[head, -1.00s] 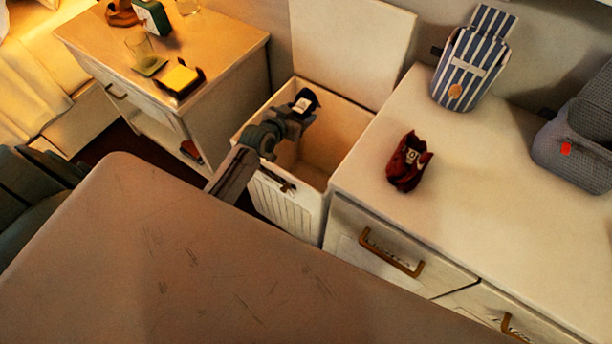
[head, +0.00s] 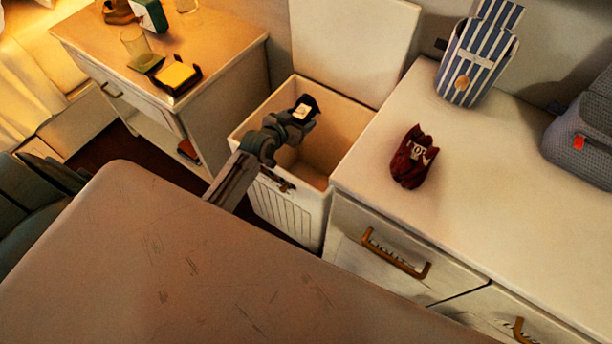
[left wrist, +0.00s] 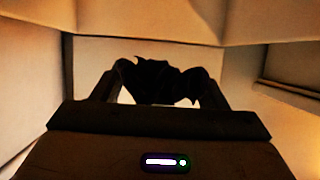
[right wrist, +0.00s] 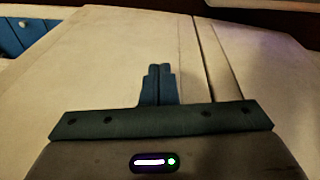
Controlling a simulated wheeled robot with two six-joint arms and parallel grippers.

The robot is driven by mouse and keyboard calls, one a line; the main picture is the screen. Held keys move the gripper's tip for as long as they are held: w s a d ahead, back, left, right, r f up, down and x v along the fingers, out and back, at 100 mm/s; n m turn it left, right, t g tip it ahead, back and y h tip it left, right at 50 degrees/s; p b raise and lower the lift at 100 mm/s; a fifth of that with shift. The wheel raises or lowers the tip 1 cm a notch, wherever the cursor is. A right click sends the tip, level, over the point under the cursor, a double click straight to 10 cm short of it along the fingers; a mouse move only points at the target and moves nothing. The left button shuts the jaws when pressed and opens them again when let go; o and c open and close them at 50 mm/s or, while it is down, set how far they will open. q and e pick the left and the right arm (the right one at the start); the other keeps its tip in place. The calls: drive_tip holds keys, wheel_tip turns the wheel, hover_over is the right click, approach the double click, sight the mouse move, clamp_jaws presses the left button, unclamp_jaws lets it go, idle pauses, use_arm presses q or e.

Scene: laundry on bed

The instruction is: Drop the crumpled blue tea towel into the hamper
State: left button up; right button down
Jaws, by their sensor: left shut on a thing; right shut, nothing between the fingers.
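The hamper (head: 283,212) is a pale box with a slatted front, and its lid (head: 350,45) stands open at the back. My left gripper (head: 304,108) is over the hamper's opening. It is shut on a dark crumpled cloth, the tea towel (left wrist: 160,80), which shows between the fingers in the left wrist view. The cloth looks almost black in this light, so its blue cannot be made out. Pale walls surround it in that view. My right gripper (right wrist: 158,72) is shut and empty in the right wrist view, above a pale surface; the head view does not clearly show it.
A pale dresser (head: 480,200) stands right of the hamper, bearing a dark red crumpled item (head: 413,157), a striped bag (head: 478,60) and a grey basket (head: 585,135). A side cabinet (head: 215,48) at the left holds a glass (head: 135,45) and a yellow block (head: 178,75).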

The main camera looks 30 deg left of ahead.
use_arm(q)
drive_tip(key=o, duration=1.1)
drive_tip(key=shift+s, duration=0.1)
drive_tip(key=shift+s+r, duration=0.15)
drive_tip(key=shift+s, duration=0.2)
drive_tip(key=v, duration=0.9)
drive_tip(key=shift+s+r+p, duration=0.2)
drive_tip(key=shift+s+p, duration=0.15)
drive_tip(key=shift+p, duration=0.05)
use_arm(e)
drive_tip(key=f, duration=0.1)
drive_tip(key=s+f, duration=0.1)
drive_tip(key=shift+f, duration=0.3)
drive_tip(key=shift+w+r, duration=0.1)
